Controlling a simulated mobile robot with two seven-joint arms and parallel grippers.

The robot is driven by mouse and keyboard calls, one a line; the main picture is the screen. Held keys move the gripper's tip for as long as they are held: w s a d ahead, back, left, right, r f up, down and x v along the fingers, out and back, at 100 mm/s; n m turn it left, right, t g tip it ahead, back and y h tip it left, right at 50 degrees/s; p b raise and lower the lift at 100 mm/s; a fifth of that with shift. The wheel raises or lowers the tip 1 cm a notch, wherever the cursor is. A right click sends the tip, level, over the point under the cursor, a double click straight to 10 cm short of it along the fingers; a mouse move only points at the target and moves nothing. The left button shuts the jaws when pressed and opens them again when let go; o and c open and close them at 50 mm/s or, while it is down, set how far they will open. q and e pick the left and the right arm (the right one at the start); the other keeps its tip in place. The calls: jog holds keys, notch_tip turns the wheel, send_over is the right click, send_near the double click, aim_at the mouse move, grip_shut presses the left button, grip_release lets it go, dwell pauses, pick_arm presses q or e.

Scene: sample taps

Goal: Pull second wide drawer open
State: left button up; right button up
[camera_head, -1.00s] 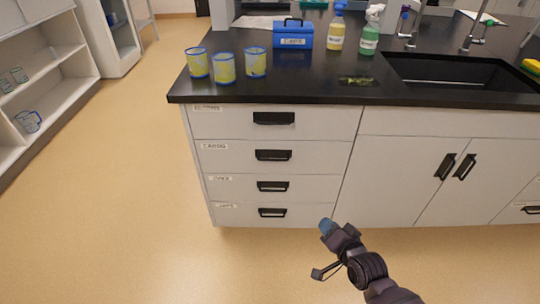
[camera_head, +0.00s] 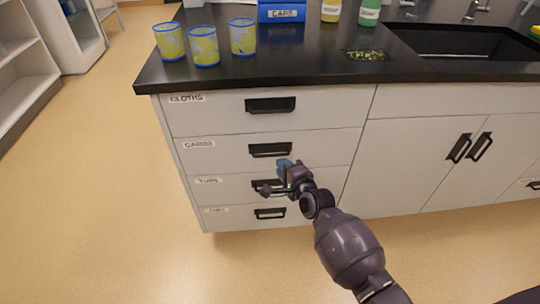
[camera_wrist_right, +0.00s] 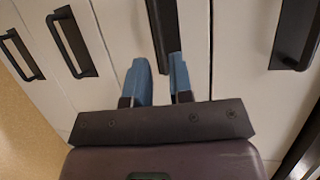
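The second wide drawer (camera_head: 225,151), with a "CARDS" label and a black bar handle (camera_head: 270,150), is shut in the left cabinet stack. My right gripper (camera_head: 285,164) has blue fingertips and is in front of the stack, just below and right of that handle's middle. In the right wrist view, the gripper (camera_wrist_right: 160,78) is open with a gap between its fingers. A black handle (camera_wrist_right: 163,25) lies ahead, its near end seen between the fingertips. I cannot tell whether the fingers touch it. My left gripper is not in view.
The "CLOTHS" drawer (camera_head: 215,112) above and two drawers below are shut. My right forearm crosses in front of the lower drawers. Several yellow-blue cups (camera_head: 203,46) stand on the black countertop (camera_head: 300,62). Floor at left (camera_head: 80,200) is clear.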

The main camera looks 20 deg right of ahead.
aim_at(272, 155)
jog(key=shift+b+x, duration=1.05)
jog(key=shift+x, duration=2.8)
jog(key=shift+d, duration=0.1)
grip_shut()
